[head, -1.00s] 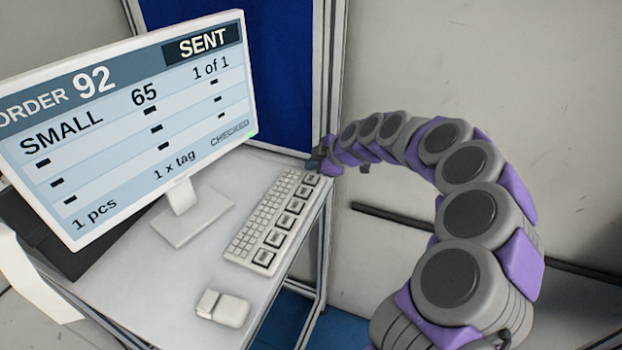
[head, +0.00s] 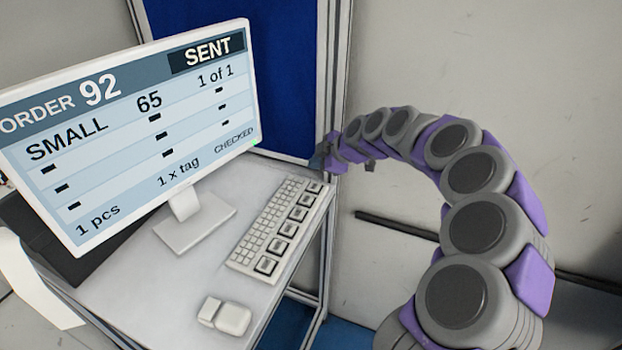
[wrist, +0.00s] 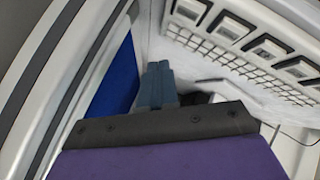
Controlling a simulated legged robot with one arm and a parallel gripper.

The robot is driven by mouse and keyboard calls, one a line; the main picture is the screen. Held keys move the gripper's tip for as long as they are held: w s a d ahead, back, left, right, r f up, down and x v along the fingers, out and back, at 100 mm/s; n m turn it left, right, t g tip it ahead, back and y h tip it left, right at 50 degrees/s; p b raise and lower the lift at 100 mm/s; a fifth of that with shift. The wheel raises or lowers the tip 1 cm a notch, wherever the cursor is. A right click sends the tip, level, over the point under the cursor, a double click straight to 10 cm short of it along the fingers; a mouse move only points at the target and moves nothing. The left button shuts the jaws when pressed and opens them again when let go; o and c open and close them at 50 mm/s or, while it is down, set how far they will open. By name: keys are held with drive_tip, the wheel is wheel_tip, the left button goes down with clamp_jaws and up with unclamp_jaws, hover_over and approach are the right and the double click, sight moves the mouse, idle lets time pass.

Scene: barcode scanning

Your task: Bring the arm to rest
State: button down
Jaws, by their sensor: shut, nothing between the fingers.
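My arm curves from the lower right of the head view up and over to the left. Its end, my gripper (head: 322,160), is small there, beside the far end of the keyboard (head: 277,226) at the desk's right edge. In the wrist view my gripper (wrist: 158,68) shows as two blue-grey fingers side by side, shut with nothing between them. The keyboard (wrist: 245,55) runs along the upper right of that view, apart from the fingers.
The monitor (head: 140,130) reads order 92, SENT, and stands on the white desk (head: 150,275). A white mouse (head: 225,316) lies near the desk's front. A blue panel (head: 240,70) and a metal post (head: 333,70) stand behind. A pale wall (head: 520,70) is at right.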

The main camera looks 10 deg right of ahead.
drive_tip(key=shift+a, duration=0.1)
drive_tip(key=s+a+r+m+g, duration=0.2)
drive_tip(key=s+a, duration=0.2)
drive_tip(key=s, duration=0.7)
drive_tip(key=s+a+r+m+g, duration=0.2)
drive_tip(key=s+a, duration=0.3)
drive_tip(key=s, duration=0.5)
drive_tip(key=s+d+f+m+g+h, duration=0.1)
drive_tip(key=s+d+m+h, duration=0.1)
drive_tip(key=s, duration=0.7)
drive_tip(key=s+d+f+m+g+h, duration=0.1)
drive_tip(key=s+d+f+m+g, duration=0.1)
drive_tip(key=s+m, duration=0.4)
drive_tip(key=s+d+f+m+g+h, duration=0.2)
drive_tip(key=s+d+m, duration=0.2)
drive_tip(key=s, duration=0.9)
drive_tip(key=shift+d+m+h, duration=0.3)
